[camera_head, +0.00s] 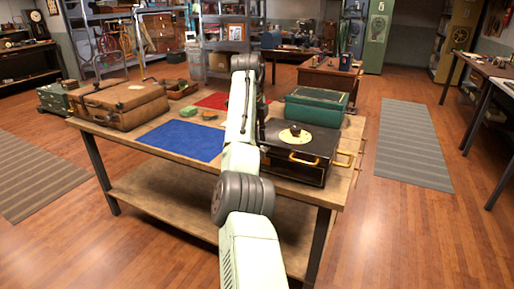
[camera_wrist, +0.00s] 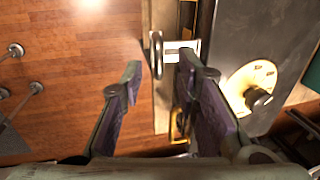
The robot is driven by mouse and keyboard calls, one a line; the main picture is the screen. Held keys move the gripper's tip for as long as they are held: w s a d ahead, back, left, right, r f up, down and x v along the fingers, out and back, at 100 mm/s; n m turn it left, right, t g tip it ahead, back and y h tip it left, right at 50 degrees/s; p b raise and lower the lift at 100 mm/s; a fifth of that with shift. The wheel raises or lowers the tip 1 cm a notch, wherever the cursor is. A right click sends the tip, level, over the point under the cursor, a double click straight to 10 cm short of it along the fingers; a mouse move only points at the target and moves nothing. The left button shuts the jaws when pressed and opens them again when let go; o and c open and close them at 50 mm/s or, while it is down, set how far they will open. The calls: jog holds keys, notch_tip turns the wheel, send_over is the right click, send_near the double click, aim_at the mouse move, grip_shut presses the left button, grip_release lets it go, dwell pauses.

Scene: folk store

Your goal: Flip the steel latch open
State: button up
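A bright metal latch plate (camera_wrist: 181,46) with a grey upright loop or bar (camera_wrist: 157,53) at its left end shows in the wrist view, at the edge of a black box (camera_wrist: 233,38). I take this to be the steel latch. My gripper (camera_wrist: 160,74) is open and empty. Its two dark fingers point toward the latch, with the loop just beyond the gap between the tips; contact cannot be told. The box (camera_head: 318,171) also shows in the head view at the table's front right.
A pale yellow disc with a dark knob (camera_wrist: 258,95) sits on the box. Brass handles (camera_head: 304,160) stick out at its front. A green case (camera_head: 316,107) stands behind it. A blue mat (camera_head: 183,140) and brown suitcases (camera_head: 126,104) lie left on the wooden table (camera_head: 130,137).

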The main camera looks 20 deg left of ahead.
jog(key=v, duration=0.7)
dwell(0.6)
